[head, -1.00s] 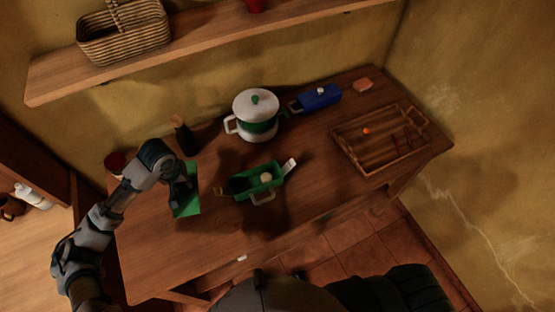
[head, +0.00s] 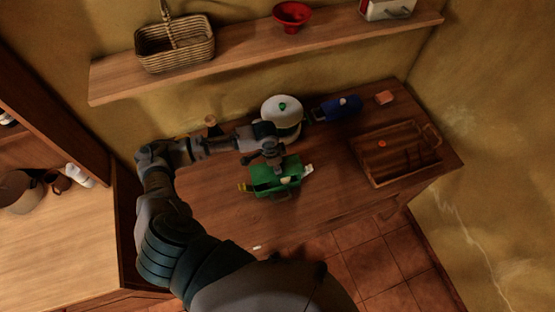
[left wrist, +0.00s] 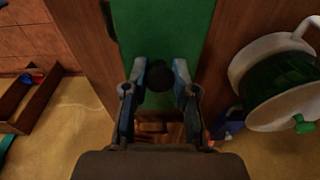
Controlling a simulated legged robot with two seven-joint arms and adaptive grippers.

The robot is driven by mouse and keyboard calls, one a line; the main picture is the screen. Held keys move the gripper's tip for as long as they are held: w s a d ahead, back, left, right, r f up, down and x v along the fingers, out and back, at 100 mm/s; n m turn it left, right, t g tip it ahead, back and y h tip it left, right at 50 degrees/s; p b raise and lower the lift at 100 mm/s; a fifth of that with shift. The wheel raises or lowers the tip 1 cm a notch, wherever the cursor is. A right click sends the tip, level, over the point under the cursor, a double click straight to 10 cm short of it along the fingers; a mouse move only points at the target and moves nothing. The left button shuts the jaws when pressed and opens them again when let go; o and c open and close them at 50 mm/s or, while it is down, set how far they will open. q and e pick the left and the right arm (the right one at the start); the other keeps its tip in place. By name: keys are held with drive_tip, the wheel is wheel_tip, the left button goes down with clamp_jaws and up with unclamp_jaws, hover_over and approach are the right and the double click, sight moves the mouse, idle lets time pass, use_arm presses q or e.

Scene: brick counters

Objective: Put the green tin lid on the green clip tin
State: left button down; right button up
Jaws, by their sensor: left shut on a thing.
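The green clip tin (head: 286,187) stands on the wooden counter, with a white clip (head: 308,169) at its right end and a yellow one (head: 242,187) at its left. My left gripper (head: 268,158) is over the tin. In the left wrist view, my left gripper (left wrist: 159,78) is shut on the dark knob of the green tin lid (left wrist: 170,30). In the head view the lid and tin blend together, and the arm hides part of them; I cannot tell whether they touch. My right gripper is not in view.
A white and green pot (head: 282,113) stands just behind the tin. A wooden tray (head: 430,168) fills the right end. The counter's front is mostly clear. A shelf (head: 235,55) runs above.

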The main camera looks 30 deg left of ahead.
use_arm(q)
drive_tip(key=shift+f, duration=0.15)
drive_tip(key=shift+a, duration=0.1)
drive_tip(key=shift+f+b, duration=0.3)
drive_tip(key=shift+f, duration=2.55)
drive_tip(key=shift+p, duration=0.4)
drive_tip(key=shift+f, duration=0.45)
idle(0.3)
drive_tip(key=shift+c, duration=1.8)
unclamp_jaws()
